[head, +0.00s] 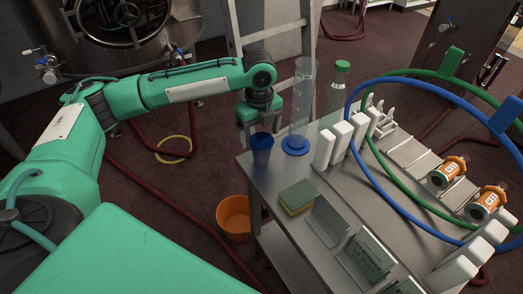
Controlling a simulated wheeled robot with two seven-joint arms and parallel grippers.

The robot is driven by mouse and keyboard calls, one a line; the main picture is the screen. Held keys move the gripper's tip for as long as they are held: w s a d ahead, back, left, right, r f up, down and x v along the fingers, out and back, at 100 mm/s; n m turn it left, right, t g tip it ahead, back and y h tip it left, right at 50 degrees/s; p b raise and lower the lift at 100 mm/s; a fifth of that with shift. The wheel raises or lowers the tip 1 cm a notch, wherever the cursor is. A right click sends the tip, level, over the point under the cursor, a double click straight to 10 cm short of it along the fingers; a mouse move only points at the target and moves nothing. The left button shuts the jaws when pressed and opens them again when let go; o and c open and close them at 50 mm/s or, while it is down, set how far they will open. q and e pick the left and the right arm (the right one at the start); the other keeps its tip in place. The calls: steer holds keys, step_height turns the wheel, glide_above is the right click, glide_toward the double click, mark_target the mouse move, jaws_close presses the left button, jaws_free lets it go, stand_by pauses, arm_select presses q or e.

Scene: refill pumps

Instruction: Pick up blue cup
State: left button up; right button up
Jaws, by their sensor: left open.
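A blue cup (261,150) stands upright near the left corner of the metal table. My left gripper (259,122) points down just above and behind the cup, over the table's edge. Its fingers are apart, and the cup's rim is close below them. I cannot tell whether they touch the cup. My right gripper is not in view.
A clear tall cylinder on a blue base (295,145) stands right of the cup. A green-capped bottle (338,85), white blocks (325,148) and a sponge (298,196) are also on the table (272,183). An orange bucket (233,216) is on the floor.

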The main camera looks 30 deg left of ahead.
mark_target(261, 141)
arm_select(q)
step_height(261, 141, down, 4)
steer(key=shift+w+d+r, duration=0.1)
steer(key=shift+w+d, duration=0.05)
steer(key=c, duration=1)
